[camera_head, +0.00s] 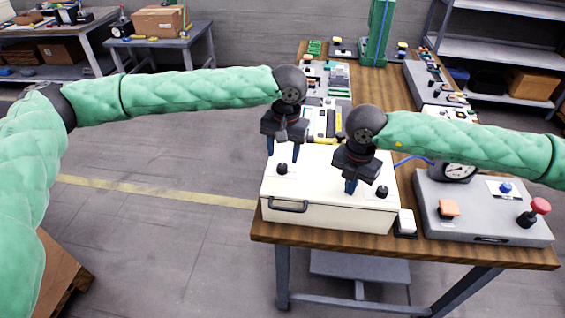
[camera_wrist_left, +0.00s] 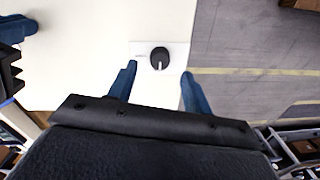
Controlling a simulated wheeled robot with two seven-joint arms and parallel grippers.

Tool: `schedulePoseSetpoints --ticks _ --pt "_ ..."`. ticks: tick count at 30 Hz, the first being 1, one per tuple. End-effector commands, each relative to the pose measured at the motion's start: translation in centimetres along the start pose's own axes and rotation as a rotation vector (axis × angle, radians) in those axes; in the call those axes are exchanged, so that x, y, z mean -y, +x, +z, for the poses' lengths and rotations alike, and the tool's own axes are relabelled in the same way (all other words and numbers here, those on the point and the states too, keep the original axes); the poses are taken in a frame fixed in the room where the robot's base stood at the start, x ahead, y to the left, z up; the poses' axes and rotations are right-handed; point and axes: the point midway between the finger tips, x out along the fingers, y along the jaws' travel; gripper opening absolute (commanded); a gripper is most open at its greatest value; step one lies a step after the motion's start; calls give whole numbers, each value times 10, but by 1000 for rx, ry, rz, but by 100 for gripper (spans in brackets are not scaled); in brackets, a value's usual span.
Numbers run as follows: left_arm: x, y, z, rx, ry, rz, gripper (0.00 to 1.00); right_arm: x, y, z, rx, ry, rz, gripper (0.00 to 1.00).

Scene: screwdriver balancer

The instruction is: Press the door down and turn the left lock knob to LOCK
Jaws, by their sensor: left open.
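A cream box (camera_head: 330,214) with a flat top door (camera_head: 322,168) and a dark front handle (camera_head: 288,206) stands on the wooden bench. The door looks level. The left lock knob (camera_head: 282,168) is black and round; in the left wrist view the knob (camera_wrist_left: 159,58) sits on a white plate, its white pointer line toward the bottom of the picture. The right knob (camera_head: 382,191) is near the right edge. My left gripper (camera_head: 283,150) is open above the left knob, fingers either side of it in the wrist view. My right gripper (camera_head: 350,187) is shut, its tips at the door; contact is unclear.
A grey panel (camera_head: 480,215) with a gauge (camera_head: 458,170), an orange switch (camera_head: 448,208) and a red button (camera_head: 540,206) stands right of the box. A small white block (camera_head: 405,222) lies between them. Various parts fill the bench behind.

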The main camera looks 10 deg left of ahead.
Motion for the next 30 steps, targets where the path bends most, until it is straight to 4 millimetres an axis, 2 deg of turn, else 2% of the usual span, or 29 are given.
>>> schedulePoseSetpoints --ticks 3,9,21,23,28,30 --pt "0 19 0 0 0 -1 50 0 1 0 0 1 -1 0" --pt "0 40 0 0 0 0 50 0 1 0 0 1 -1 0" --pt "0 46 0 -1 0 -1 50 0 1 0 0 1 -1 0" --pt "0 46 0 0 0 0 40 0 1 0 0 1 -1 0" --pt "0 46 0 0 0 0 7 0 1 0 0 1 -1 0" --pt "0 46 0 0 0 0 5 0 1 0 0 1 -1 0"
